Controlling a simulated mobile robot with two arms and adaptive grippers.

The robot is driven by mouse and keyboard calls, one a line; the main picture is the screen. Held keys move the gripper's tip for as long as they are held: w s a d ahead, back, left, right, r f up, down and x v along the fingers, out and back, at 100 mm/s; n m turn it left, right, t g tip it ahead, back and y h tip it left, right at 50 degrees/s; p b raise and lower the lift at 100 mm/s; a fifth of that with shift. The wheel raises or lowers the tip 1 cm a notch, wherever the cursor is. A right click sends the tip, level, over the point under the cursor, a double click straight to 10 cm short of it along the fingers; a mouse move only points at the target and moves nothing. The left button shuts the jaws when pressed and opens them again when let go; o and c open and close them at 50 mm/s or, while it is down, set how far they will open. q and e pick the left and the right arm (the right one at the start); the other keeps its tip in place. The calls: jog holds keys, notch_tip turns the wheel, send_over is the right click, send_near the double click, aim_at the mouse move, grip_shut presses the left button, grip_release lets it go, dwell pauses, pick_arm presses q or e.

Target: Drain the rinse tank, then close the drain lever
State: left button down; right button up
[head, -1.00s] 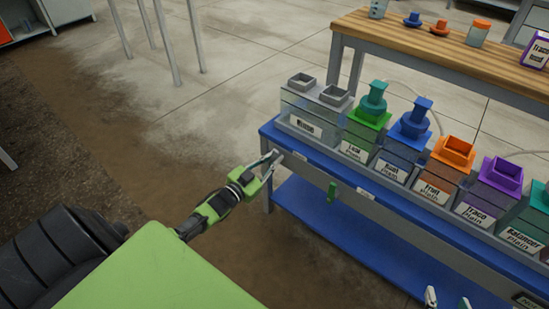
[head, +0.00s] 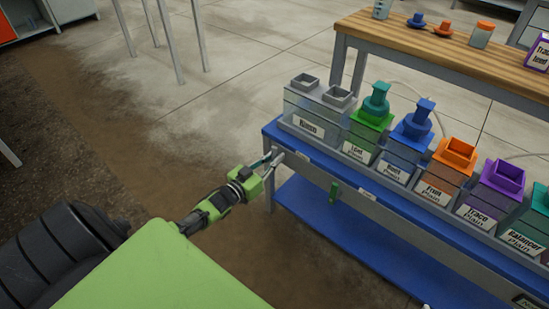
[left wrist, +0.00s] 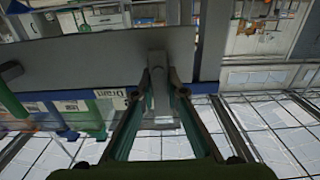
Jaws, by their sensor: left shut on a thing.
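The rinse tank (head: 318,108) is a clear grey box with two square grey tops and a white label, at the left end of the blue skid in the head view. My left gripper (head: 273,159) is at the skid's front left corner, below this tank. In the left wrist view its two fingers (left wrist: 158,88) are shut on a grey drain lever (left wrist: 157,62), which stands out from the skid's grey front rail. A white "Drain" label (left wrist: 112,94) is beside it. The water level in the tank cannot be made out. My right gripper is not in view.
Several coloured tanks, with a green-topped one (head: 366,124) nearest, line the skid to the right. A wooden-topped bench (head: 440,45) stands behind. The floor left of the skid is clear.

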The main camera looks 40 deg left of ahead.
pick_arm(q)
jog(key=c, duration=2)
grip_release()
jog(key=shift+s, duration=0.1)
jog(key=s, duration=0.8)
jog(key=s+a, duration=0.1)
jog(key=s, duration=0.2)
jog(key=shift+s, duration=0.4)
